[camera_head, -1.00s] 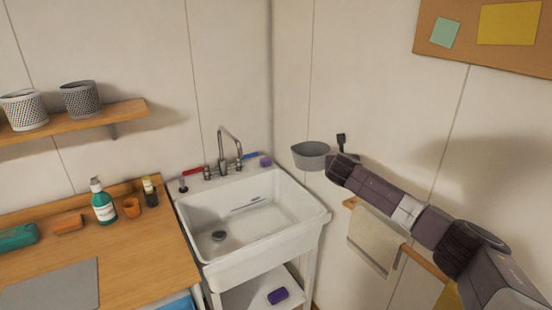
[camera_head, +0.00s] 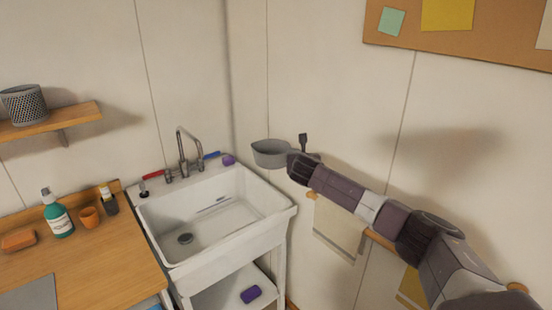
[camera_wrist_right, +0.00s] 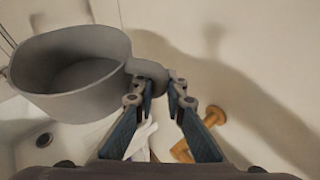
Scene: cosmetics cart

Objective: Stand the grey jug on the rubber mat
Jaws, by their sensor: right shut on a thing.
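The grey jug (camera_head: 270,154) is held in the air against the backdrop of the wall, above the sink's right side. My right gripper (camera_head: 293,164) is shut on it. In the right wrist view the jug (camera_wrist_right: 75,80) is at the upper left, its opening visible and its inside looking empty. The fingers (camera_wrist_right: 160,92) close on the handle at its right side. A flat grey sheet, which looks like the rubber mat (camera_head: 30,294), lies on the wooden counter at the lower left, cut by the picture edge. My left gripper is not in view.
The white sink (camera_head: 215,215) with its tap (camera_head: 183,150) lies between the jug and the counter (camera_head: 110,265).

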